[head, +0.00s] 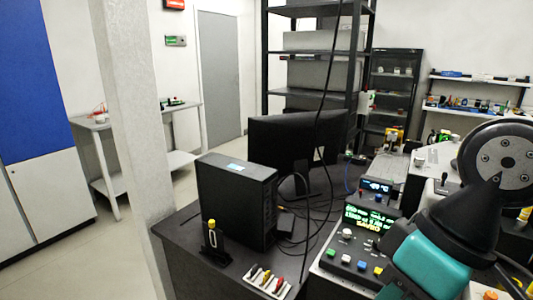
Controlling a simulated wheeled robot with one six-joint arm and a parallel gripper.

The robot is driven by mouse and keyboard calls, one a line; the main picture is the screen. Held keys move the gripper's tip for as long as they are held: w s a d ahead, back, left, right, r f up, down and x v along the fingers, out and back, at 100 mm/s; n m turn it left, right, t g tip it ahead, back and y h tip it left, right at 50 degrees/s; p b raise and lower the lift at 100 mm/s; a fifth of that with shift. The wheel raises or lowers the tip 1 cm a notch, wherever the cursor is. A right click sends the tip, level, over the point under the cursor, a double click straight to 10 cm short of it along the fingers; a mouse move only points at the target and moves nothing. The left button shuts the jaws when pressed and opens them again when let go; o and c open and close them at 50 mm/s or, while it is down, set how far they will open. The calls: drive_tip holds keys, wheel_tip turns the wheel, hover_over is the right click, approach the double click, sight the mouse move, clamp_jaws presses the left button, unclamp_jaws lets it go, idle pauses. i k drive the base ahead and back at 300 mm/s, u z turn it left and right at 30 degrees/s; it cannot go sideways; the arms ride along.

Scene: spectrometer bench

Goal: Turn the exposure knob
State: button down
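A control box (333,257) with a lit green-and-yellow text screen (368,220) stands on the bench at the lower right. On its panel are a pale round knob (346,234) and coloured buttons in white, green, blue and yellow. No readable label shows which control is the exposure knob. My teal-and-black arm covers the right side of the box, so part of the panel may be hidden. My gripper's fingers are not seen.
A black computer tower (237,200) and dark monitor (290,142) stand left of the box. A tray of coloured tools (266,282) lies at the bench's front. A black cable hangs down in front of the monitor. A white pillar (133,120) stands at left.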

sight(346, 232)
drive_tip(key=z, duration=0.85)
drive_tip(key=i, duration=0.45)
drive_tip(key=u, duration=0.85)
